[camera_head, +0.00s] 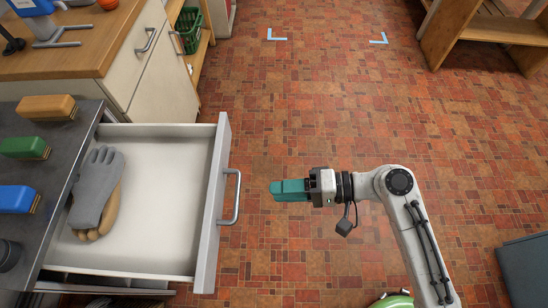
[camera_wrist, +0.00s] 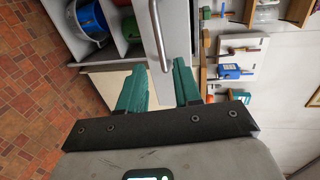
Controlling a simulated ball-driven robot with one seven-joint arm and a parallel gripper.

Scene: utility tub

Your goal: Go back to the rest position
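My gripper (camera_head: 290,190) hangs in the air over the tiled floor, just right of the open drawer, with its teal fingers pointing left toward the drawer's handle. In the wrist view my gripper (camera_wrist: 158,82) has its two teal fingers apart with nothing between them. The drawer handle (camera_head: 232,197) is apart from the fingertips in the head view; it also shows ahead of the fingers in the wrist view (camera_wrist: 158,38). The white drawer (camera_head: 165,215) is pulled out. A grey and tan pair of gloves (camera_head: 96,190) lies in its left part.
Orange, green and blue brushes (camera_head: 24,147) lie on the dark counter (camera_head: 60,150) at left. A wooden-topped cabinet (camera_head: 75,50) stands behind. A wooden shelf (camera_head: 485,35) is at the back right and a grey-blue box (camera_head: 525,270) at front right. The middle floor is clear.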

